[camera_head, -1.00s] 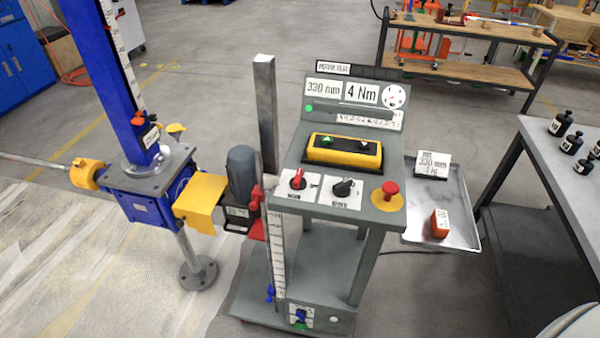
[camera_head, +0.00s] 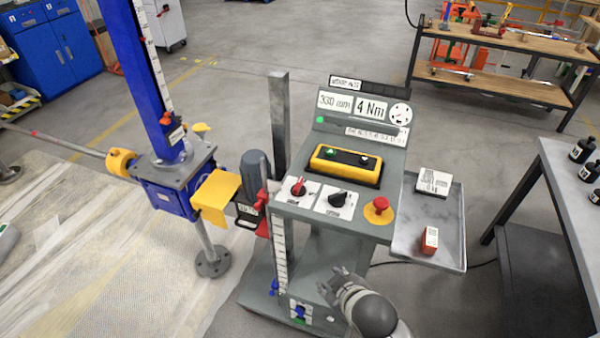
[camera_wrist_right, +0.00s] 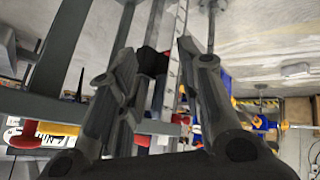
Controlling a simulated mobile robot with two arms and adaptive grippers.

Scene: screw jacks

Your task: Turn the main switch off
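The grey control stand (camera_head: 310,214) carries a red rotary switch (camera_head: 298,187) on a white plate at the left of its panel. A black rotary knob (camera_head: 338,200) sits beside it, and a red mushroom button (camera_head: 380,204) on a yellow disc is at the right. The plates' lettering is too small to read. My right gripper (camera_head: 336,284) is in front of the stand, below the panel and apart from the red switch. In the right wrist view its two fingers (camera_wrist_right: 157,55) are spread, with nothing between them. My left gripper is not recognisable in view.
A blue screw jack (camera_head: 170,190) with a tall column stands left of the stand. A grey table (camera_head: 575,205) with black weights is at the far right.

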